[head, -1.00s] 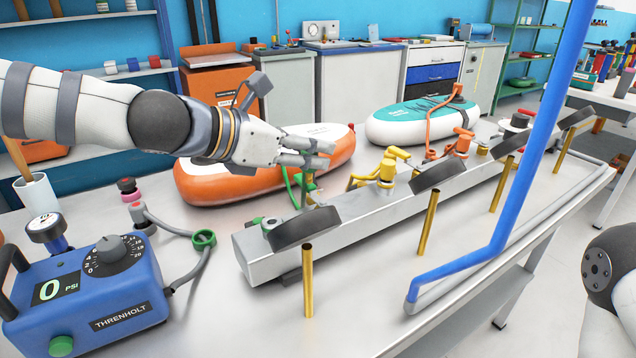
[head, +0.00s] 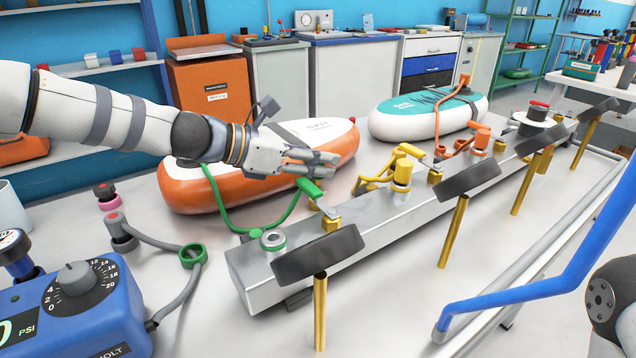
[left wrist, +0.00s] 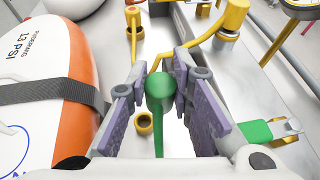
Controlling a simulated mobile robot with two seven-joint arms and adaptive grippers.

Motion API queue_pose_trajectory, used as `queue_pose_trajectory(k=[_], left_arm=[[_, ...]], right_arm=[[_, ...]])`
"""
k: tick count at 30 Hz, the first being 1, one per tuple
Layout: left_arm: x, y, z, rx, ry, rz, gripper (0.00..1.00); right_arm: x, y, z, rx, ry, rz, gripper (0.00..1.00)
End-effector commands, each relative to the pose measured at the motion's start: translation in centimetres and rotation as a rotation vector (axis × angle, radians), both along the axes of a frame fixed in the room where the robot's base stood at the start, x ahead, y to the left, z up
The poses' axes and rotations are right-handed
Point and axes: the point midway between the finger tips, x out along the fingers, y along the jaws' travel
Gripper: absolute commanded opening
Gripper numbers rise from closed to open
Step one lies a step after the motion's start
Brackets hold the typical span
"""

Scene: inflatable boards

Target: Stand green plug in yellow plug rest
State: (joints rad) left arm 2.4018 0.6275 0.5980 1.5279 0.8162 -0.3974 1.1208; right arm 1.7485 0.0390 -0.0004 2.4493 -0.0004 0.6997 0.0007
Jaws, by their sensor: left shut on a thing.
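My left gripper (head: 315,165) is shut on the green plug (left wrist: 159,86). In the left wrist view the plug's rounded end shows between the two fingers, with its green hose (left wrist: 158,140) below. My right gripper is out of view.
An orange inflatable board (head: 185,190) lies behind. A blue pump (head: 70,315) stands front left.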

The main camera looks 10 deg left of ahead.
Motion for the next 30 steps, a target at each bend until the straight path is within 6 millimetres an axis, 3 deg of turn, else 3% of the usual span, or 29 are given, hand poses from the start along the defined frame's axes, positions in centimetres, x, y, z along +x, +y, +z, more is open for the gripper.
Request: queue_pose_trajectory(k=[1, 9, 14, 24, 25, 27, 30], left_arm=[[0.6, 0.2, -1.3, 0.0, 0.007, -0.001, 0.0], [2.3, 0.8, -3.2, 0.0, 0.002, 0.001, 0.0], [2.2, 0.7, -6.0, -0.002, 0.003, -0.002, 0.0], [2.2, 0.7, -6.2, -0.001, 0.0, -0.001, 0.0], [2.2, 0.7, -6.2, -0.001, -0.001, 0.0, 0.23], [2.2, 0.7, -6.1, 0.0, -0.001, 0.0, 0.39], [2.2, 0.7, -6.1, -0.001, -0.002, 0.0, 0.41]], right_arm=[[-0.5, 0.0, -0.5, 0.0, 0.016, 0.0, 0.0], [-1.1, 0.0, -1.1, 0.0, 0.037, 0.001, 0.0], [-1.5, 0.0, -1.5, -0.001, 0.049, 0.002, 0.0], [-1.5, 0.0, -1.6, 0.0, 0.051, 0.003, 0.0], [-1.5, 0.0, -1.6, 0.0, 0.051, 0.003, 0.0], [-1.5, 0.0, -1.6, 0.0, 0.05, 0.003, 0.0], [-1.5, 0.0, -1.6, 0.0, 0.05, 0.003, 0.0]])
